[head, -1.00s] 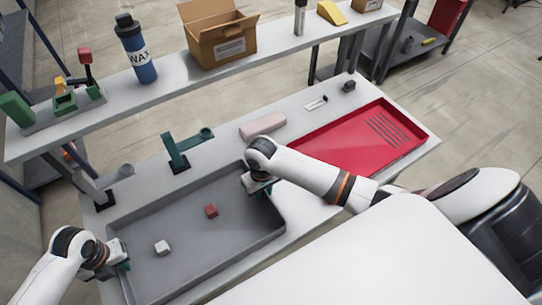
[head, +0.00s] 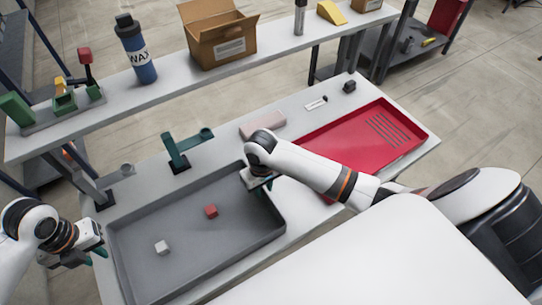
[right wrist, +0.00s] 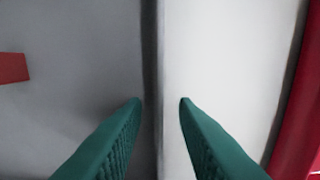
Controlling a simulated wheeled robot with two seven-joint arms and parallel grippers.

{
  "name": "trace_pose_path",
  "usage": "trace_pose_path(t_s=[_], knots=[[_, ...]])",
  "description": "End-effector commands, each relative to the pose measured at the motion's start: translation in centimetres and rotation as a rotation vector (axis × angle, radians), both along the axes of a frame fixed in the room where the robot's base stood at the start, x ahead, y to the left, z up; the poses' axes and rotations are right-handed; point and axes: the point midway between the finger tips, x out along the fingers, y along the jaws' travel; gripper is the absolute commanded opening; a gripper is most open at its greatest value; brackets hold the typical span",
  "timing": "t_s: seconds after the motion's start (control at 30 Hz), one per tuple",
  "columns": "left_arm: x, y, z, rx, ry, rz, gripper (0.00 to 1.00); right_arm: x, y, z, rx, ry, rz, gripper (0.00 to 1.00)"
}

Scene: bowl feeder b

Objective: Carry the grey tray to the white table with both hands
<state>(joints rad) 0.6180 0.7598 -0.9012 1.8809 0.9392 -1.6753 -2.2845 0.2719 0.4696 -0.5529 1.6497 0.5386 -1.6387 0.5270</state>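The grey tray (head: 190,272) lies flat on a long pale bench (head: 300,215). A small red cube (head: 211,211) and a white cube (head: 162,247) lie in it. My left gripper (head: 96,256) is open and empty, left of the tray and apart from its left wall. My right gripper (head: 262,184) is at the tray's right wall. In the right wrist view its green fingers (right wrist: 161,102) stand apart, with the tray's wall (right wrist: 151,60) running through the gap. Whether either finger touches the wall cannot be told. I cannot tell for sure which surface is the white table.
A red tray (head: 345,150) lies to the right on the bench. A pink block (head: 262,125) and a green stand (head: 177,155) are behind the grey tray. A raised shelf with a cardboard box (head: 220,40) and a blue WAX bottle (head: 138,55) runs behind.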

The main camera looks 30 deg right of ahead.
Motion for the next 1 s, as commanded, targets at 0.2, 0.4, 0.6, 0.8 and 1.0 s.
trace_pose_path(t_s=[0.2,0.4,0.6,0.8,1.0], knots=[[0.0,0.0,0.0,0.0,0.0,0.0,0.26,0.1,0.0,5.0,0.002,-0.005,0.001,0.26],[0.0,0.0,0.0,0.0,0.0,0.0,0.26,0.1,0.0,8.3,0.001,-0.002,0.0,0.26],[0.0,0.0,-0.1,0.0,0.0,0.0,0.26,0.1,0.0,9.6,0.0,-0.002,-0.001,0.26],[0.0,0.0,0.0,0.0,0.0,0.0,0.26,0.0,0.0,9.6,0.0,-0.001,-0.001,0.26],[0.0,0.0,0.0,0.0,0.0,0.0,0.26,0.0,0.0,9.6,0.0,0.0,-0.001,0.26]])
